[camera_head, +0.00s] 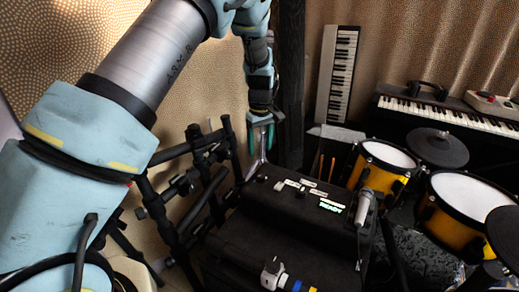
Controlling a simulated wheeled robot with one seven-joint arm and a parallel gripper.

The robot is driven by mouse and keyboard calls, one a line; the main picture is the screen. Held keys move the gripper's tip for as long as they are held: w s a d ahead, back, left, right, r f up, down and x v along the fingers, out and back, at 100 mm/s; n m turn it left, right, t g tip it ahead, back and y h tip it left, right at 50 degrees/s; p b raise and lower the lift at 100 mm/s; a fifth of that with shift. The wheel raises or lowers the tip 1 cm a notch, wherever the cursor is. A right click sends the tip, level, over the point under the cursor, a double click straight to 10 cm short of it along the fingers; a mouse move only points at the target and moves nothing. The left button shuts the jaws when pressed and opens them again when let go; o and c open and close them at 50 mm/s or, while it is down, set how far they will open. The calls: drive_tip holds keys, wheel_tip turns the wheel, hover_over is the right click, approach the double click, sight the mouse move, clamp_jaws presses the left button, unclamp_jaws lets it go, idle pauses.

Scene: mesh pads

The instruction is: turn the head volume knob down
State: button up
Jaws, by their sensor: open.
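A black control module (270,215) sits at the centre of the view. Its top carries several small knobs and pale labels (308,182), and a lit green display (331,206). A small knob (279,186) stands near its left end. The labels are too small to read, so I cannot tell which knob is the head volume. My gripper (260,146) points down above the back left edge of the module. Its teal fingers are apart and hold nothing. It appears clear of the knobs, though its height is hard to judge.
Yellow drums with white mesh heads (388,155) and black pads (437,147) stand at the right. A microphone (364,205) rises by the module's right side. Black stand tubes (190,180) crowd the left. Keyboards (450,112) are at the back.

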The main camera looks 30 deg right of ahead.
sight(261, 176)
drive_tip(key=f+m, duration=0.1)
drive_tip(key=f, duration=0.2)
drive_tip(key=f+m, duration=0.1)
drive_tip(key=f, duration=0.3)
drive_tip(key=f+m+b, duration=0.1)
drive_tip(key=f, duration=0.3)
drive_tip(key=shift+s, duration=0.4)
drive_tip(key=shift+r, duration=0.1)
clamp_jaws()
